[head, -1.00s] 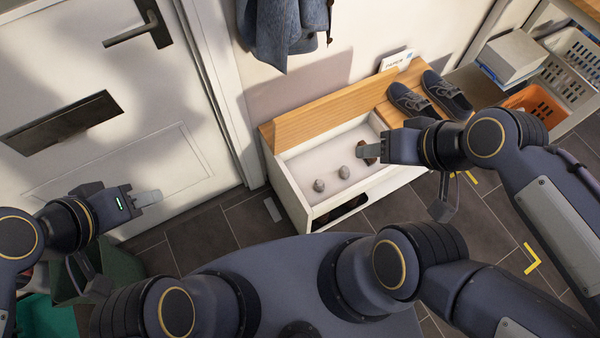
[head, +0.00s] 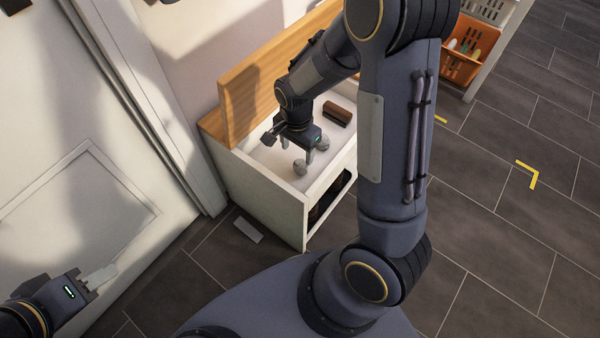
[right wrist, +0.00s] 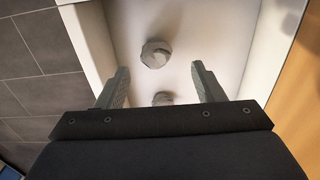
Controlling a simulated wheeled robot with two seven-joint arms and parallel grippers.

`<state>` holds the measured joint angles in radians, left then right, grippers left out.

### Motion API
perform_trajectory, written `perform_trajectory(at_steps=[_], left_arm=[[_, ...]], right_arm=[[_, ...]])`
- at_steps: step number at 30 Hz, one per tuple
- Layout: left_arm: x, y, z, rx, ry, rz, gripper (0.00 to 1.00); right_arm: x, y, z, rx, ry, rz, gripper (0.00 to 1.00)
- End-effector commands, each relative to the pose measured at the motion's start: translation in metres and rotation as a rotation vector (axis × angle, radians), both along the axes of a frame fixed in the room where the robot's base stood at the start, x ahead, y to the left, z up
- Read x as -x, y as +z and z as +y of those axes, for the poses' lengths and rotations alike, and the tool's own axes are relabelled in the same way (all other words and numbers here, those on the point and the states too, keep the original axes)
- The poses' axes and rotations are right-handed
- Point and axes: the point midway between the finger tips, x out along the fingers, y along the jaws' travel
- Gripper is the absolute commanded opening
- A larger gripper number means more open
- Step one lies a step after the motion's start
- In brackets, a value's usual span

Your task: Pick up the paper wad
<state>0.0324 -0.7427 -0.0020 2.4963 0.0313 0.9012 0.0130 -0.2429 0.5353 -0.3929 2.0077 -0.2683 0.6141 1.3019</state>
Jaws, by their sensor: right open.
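Two small grey crumpled lumps lie on the white floor of the open bench compartment; either could be the paper wad. One lump (head: 300,168) is nearer the compartment's left end and shows ahead of the fingers in the right wrist view (right wrist: 155,53). The other lump (head: 322,143) shows partly hidden by the gripper body in the right wrist view (right wrist: 162,99). My right gripper (head: 297,152) points down into the compartment, open, its fingers (right wrist: 161,76) apart with nothing gripped. My left gripper (head: 102,275) is at lower left by the door, away from the bench.
A brown brush-like block (head: 338,112) lies farther along the compartment. White walls (head: 270,200) surround it, and the raised wooden lid (head: 270,80) stands behind. An orange basket (head: 462,62) is at upper right. The tiled floor (head: 500,240) at right is largely clear.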

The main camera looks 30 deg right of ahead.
Motion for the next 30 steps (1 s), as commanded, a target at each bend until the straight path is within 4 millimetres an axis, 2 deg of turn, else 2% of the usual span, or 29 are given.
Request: perform_trajectory(at_steps=[1, 8, 16, 24, 30], left_arm=[[0.0, -0.005, 0.0, 0.0, 0.0, 0.0, 0.36], [0.0, -0.014, 0.0, 0.0, 0.0, 0.0, 0.36], [0.0, -0.036, 0.0, 0.0, 0.0, 0.0, 0.36], [0.0, -0.035, 0.0, 0.0, 0.0, 0.0, 0.36], [0.0, -0.035, 0.0, 0.0, 0.0, 0.0, 0.36]], right_arm=[[0.001, -0.009, 0.0, 0.001, -0.001, 0.003, 0.62], [0.002, -0.029, -0.002, 0.0, 0.0, 0.002, 0.62], [0.004, -0.068, -0.006, -0.001, 0.002, 0.003, 0.62], [0.004, -0.069, -0.006, -0.001, 0.001, 0.0, 0.62], [0.004, -0.069, -0.006, -0.001, 0.001, 0.0, 0.36]])
